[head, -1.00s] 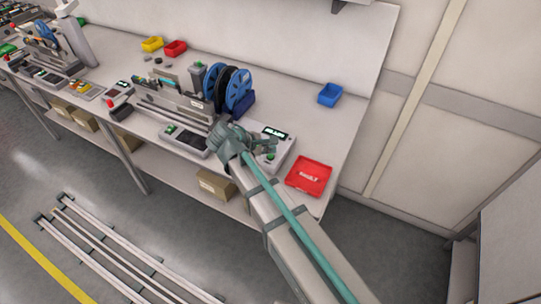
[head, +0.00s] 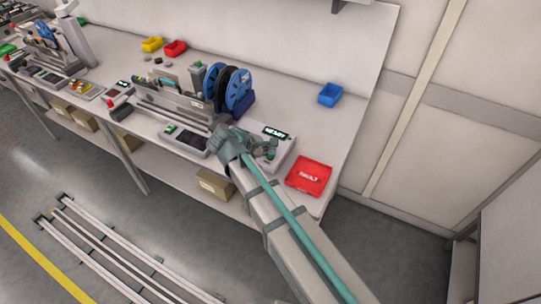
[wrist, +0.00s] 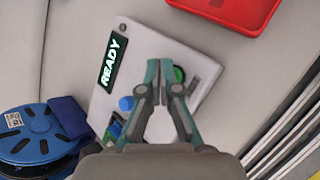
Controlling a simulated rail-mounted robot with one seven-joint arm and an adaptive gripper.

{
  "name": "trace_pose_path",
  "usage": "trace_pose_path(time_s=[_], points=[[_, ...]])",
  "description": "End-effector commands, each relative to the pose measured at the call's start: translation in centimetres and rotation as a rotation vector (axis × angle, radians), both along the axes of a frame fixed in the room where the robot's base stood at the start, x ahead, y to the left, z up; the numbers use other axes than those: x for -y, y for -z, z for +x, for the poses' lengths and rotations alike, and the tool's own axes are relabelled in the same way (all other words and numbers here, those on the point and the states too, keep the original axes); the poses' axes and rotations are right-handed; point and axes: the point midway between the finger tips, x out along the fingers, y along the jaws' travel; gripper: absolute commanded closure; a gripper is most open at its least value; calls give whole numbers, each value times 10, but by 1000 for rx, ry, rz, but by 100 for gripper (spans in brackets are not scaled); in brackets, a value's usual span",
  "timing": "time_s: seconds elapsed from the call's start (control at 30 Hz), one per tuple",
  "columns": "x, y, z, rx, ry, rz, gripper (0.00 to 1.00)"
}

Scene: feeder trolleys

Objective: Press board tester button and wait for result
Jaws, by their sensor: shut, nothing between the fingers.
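The board tester (head: 287,149) is a pale box on the bench, left of the red tray. Its display (wrist: 113,62) reads READY in the wrist view. A green button (wrist: 179,74) sits on its top face, partly hidden by my right finger. My gripper (wrist: 160,66) is shut and empty, its fingertips over the tester beside the button. I cannot tell whether they touch it. In the head view my gripper (head: 268,149) hides the button area.
The red tray (head: 294,183) lies near the bench's right end. A blue bin (head: 330,94) stands further back. A feeder with blue reels (head: 239,90) stands left of the tester. A wall panel rises behind the bench, and open bench lies between reels and blue bin.

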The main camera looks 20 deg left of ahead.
Motion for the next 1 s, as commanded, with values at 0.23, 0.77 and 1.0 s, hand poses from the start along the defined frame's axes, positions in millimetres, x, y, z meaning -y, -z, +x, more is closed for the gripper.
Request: trace_pose_path(time_s=[0.23, 0.77, 1.0], points=[[0, 0, 0, 0, 0, 0, 100], [0, 5, 0, 0, 0, 0, 100], [0, 8, 0, 0, 0, 0, 100]])
